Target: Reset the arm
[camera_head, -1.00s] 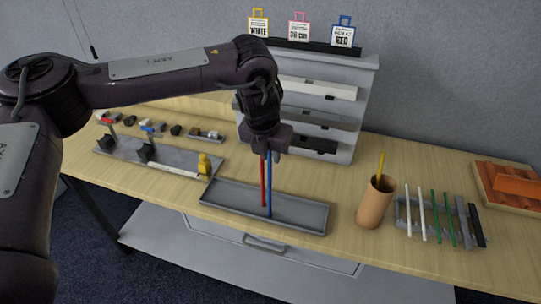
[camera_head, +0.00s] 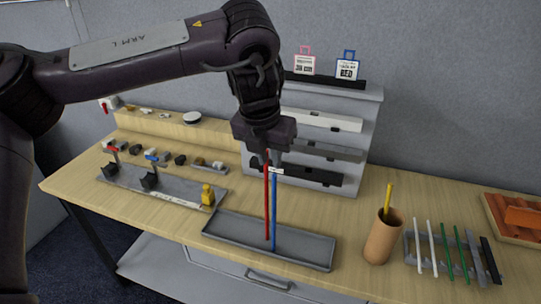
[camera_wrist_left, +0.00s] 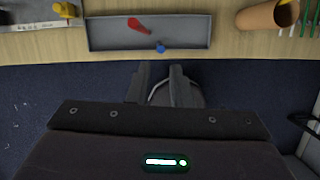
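My left gripper (camera_head: 273,162) hangs pointing down above the long grey tray (camera_head: 298,249) on the table. In the left wrist view its two fingers (camera_wrist_left: 159,66) are apart, with nothing seen held between them. A red rod (camera_head: 267,205) and a blue rod (camera_head: 273,210) stand upright in the tray, their upper ends near the fingers in the head view. In the left wrist view the red rod (camera_wrist_left: 138,25) and blue rod (camera_wrist_left: 160,48) show beyond the fingertips, over the tray (camera_wrist_left: 105,33). My right gripper is not in view.
A brown cup (camera_head: 382,240) with a yellow rod stands right of the tray, beside a grey rack (camera_head: 410,250) with white, green and black rods. A stepped shelf (camera_head: 362,140) stands behind the gripper. A grey fixture plate (camera_head: 125,177) with small parts lies left.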

